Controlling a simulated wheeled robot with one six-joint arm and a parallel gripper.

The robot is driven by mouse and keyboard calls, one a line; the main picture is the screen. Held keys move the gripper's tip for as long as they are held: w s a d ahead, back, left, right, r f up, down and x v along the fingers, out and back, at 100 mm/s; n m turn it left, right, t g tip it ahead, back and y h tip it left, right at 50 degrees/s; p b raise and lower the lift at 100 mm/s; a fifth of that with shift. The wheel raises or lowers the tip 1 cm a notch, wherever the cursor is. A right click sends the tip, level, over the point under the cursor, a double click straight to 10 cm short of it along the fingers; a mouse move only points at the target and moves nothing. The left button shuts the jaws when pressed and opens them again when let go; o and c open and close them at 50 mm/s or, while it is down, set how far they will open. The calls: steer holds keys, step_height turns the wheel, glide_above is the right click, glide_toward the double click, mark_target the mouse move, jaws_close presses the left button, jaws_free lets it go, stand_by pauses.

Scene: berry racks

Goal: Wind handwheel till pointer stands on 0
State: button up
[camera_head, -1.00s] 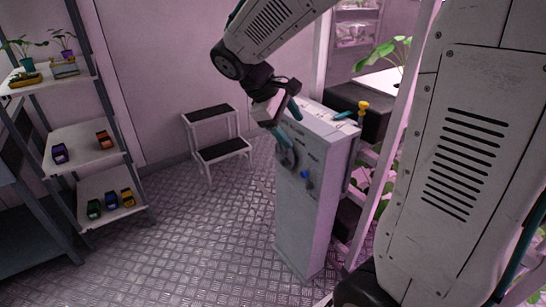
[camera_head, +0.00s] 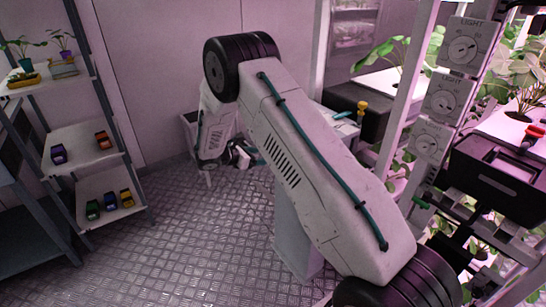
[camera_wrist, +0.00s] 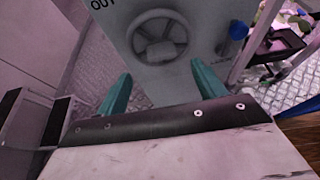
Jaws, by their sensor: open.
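The handwheel (camera_wrist: 158,47), a grey spoked wheel, is on the front of a pale cabinet (camera_wrist: 118,33) in the wrist view, just beyond my fingertips. My gripper (camera_wrist: 162,84) is open and empty, its two teal fingers spread below the wheel and apart from it. In the head view my gripper (camera_head: 243,154) is small beside the cabinet, whose front is mostly hidden by my arm. Part of a label reading OUT shows at the top of the wrist view. Several round dials (camera_head: 463,50) with pointers hang on the rack post; their figures are too small to read.
A blue knob (camera_wrist: 238,30) stands out right of the wheel. A shelf (camera_head: 85,140) with toy cars and plants is at left. A black box (camera_head: 500,175) sits on the right rack. The left-centre floor is clear.

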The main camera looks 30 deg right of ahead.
steer(key=x, duration=0.7)
steer(key=shift+d, duration=0.15)
steer(key=shift+c, duration=0.3)
steer(key=c, duration=0.9)
